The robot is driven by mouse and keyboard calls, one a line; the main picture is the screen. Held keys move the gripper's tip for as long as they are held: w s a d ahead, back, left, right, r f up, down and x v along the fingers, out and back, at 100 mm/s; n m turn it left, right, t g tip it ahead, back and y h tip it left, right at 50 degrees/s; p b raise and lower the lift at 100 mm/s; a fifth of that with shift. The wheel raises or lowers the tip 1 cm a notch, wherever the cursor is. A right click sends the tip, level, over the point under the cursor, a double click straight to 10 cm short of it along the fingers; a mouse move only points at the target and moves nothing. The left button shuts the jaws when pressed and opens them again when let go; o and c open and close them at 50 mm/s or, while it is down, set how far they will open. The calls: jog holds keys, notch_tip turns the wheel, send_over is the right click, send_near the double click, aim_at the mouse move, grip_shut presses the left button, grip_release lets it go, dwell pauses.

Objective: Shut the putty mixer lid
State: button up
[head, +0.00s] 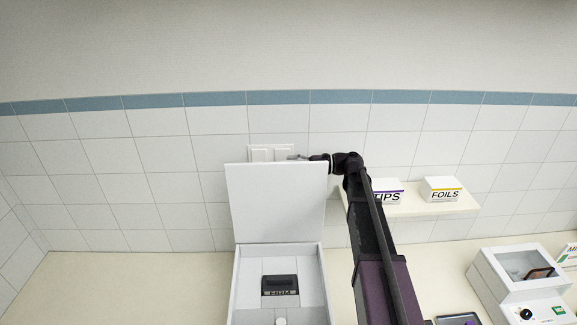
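A white box, which I take to be the putty mixer (237,290), stands on the counter at the lower middle of the head view. Its flat white lid (275,203) stands upright at the back, open. Inside are a dark block with lettering (280,285) and a small pale round part (280,321). My gripper (292,157) is just above the lid's top edge, toward its right corner, pointing left. It appears small and side-on, so whether its fingers are apart is unclear. I cannot tell if it touches the lid.
My arm runs up just right of the box. A white device with a clear window, knob and green switch (520,285) stands at right, near a dark tray (458,319). Counter left of the box is clear.

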jog(key=shift+a, duration=1.2)
grip_shut()
jog(key=shift+d, duration=0.5)
jog(key=shift+a, duration=0.4)
jog(key=shift+d, duration=0.15)
jog(key=shift+s, duration=0.2)
